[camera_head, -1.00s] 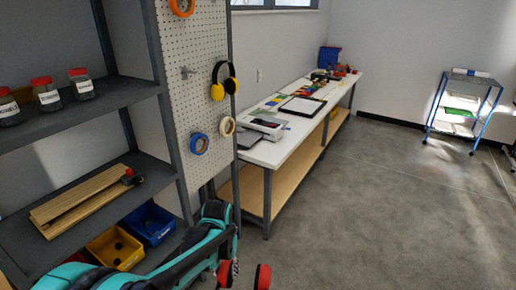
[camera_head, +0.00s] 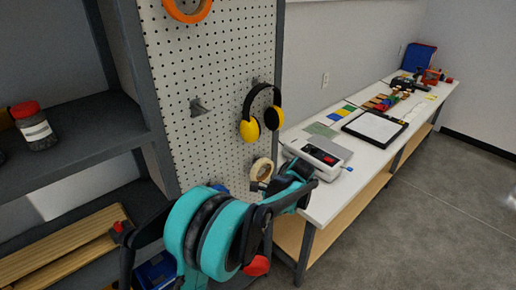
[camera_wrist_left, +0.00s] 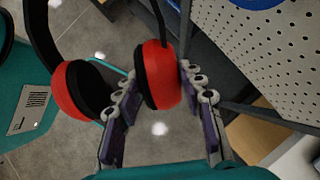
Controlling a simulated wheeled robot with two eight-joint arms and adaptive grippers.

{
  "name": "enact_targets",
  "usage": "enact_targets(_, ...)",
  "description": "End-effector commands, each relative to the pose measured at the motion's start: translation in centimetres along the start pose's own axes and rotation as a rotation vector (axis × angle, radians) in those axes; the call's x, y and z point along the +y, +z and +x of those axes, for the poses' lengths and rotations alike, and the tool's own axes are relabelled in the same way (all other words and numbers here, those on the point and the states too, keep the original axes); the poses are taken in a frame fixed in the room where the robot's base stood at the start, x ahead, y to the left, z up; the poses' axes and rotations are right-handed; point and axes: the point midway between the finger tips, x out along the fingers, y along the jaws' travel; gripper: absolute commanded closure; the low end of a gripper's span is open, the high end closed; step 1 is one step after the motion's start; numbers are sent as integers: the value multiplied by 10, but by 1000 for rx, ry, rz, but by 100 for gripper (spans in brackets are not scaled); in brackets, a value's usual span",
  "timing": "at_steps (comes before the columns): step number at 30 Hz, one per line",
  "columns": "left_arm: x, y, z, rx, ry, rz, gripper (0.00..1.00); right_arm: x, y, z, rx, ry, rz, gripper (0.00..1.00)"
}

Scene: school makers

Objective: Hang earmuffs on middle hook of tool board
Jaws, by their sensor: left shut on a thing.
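My left gripper (camera_wrist_left: 160,80) is shut on a cup of the red earmuffs (camera_wrist_left: 160,75), fingers on both sides of it. The other red cup (camera_wrist_left: 80,92) and the black headband show at the left of the wrist view. In the head view, one red cup (camera_head: 257,266) shows below my teal left arm, which hides the rest. The white perforated tool board (camera_head: 225,50) stands beyond the arm. Its middle hook (camera_head: 199,106) is bare. Yellow earmuffs (camera_head: 249,130) hang on the hook to its right. My right gripper is not in view.
An orange roll (camera_head: 200,12) hangs high on the board, and a cream tape roll (camera_head: 262,170) hangs low, close to my arm. Grey shelves (camera_head: 70,125) with a jar (camera_head: 37,130) stand left. A white workbench (camera_head: 335,190) with tools stands right.

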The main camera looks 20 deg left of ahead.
Motion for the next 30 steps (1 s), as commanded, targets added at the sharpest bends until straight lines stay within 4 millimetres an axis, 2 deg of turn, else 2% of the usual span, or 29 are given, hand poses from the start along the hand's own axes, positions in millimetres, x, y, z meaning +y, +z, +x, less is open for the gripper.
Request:
enact_targets(1, -3, 14, -20, -98, -86, 108, 97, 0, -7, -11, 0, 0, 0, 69)
enact_targets(5, -16, 49, -58, -359, -337, 338, 97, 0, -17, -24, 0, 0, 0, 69)
enact_targets(7, -22, 69, -87, -500, -496, 428, 97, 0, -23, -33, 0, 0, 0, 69)
enact_targets(9, -27, 90, -121, -629, -651, 484, 97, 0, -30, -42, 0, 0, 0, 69)
enact_targets(12, -29, 111, -164, -755, -800, 510, 97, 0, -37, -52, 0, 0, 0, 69)
enact_targets(15, -28, 123, -197, -828, -880, 506, 97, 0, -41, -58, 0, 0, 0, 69)
enact_targets(18, -25, 129, -216, -869, -916, 496, 97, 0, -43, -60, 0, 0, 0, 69)
enact_targets(21, -24, 132, -225, -886, -930, 490, 97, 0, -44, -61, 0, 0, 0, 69)
enact_targets(30, -35, 137, -220, -889, -930, 487, 97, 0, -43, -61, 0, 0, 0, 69)
